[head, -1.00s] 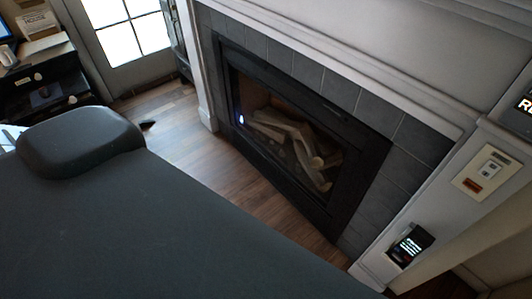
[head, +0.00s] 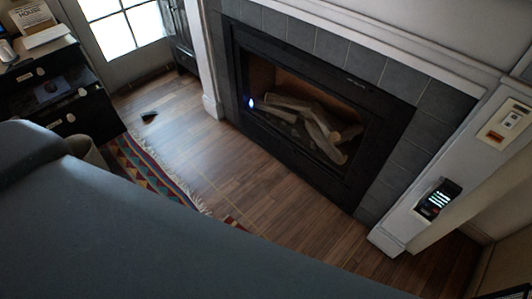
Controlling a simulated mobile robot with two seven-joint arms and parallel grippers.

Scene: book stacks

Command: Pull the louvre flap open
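I cannot make out a louvre flap in the head view. A fireplace with a black frame (head: 390,150) stands in the middle, set in grey tiles (head: 405,82). Logs (head: 318,122) lie behind its opening, and a small bluish light (head: 250,103) shows at its left. No slats can be told apart on the frame. Neither of my grippers is in view.
A large dark smooth surface (head: 150,240) fills the lower left and hides the floor there. Bare wooden floor (head: 270,190) lies before the fireplace. A patterned rug (head: 150,165), dark drawers (head: 60,90) and a glazed door (head: 115,35) are at left.

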